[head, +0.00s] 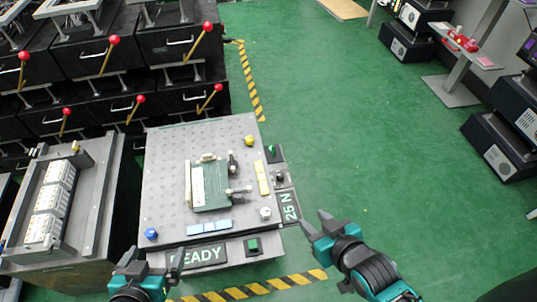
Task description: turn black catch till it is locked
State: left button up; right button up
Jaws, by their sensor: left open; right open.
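A small black catch (233,164) stands at the upper right of a green board (210,186) on the perforated grey fixture plate (165,170). It is too small in the head view to tell whether it is locked. A grey catch (239,190) sits below it, by the board's lower right. My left gripper (149,264) is open and empty at the plate's front left, near the READY sign. My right gripper (312,222) is open and empty just right of the fixture, beside the "25 N" label. Both grippers are apart from the black catch.
Yellow (249,141), blue (151,234) and white (265,212) knobs stand on the plate. A dark knob (280,176) and green switches sit on the fixture's edges. Red-tipped levers (113,41) stand behind. A grey module rack (50,205) is at left. The green floor at right is open.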

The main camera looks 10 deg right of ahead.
aim_at(233, 164)
jog(key=k, duration=0.5)
jog(key=k+u, duration=0.15)
jog(key=k, duration=0.25)
jog(key=k+j+u, duration=0.15)
jog(key=k, duration=0.2)
jog(key=u, duration=1.55)
jog(key=k+l+u, duration=0.1)
jog(key=l+u, duration=0.25)
jog(key=l, duration=0.4)
jog(key=k+l, duration=0.1)
jog(key=l, duration=0.55)
jog(key=k+l, duration=0.1)
jog(key=l, duration=0.5)
jog(key=k+l, duration=0.1)
jog(key=l, duration=0.55)
jog(key=k+l, duration=0.1)
jog(key=l, duration=0.5)
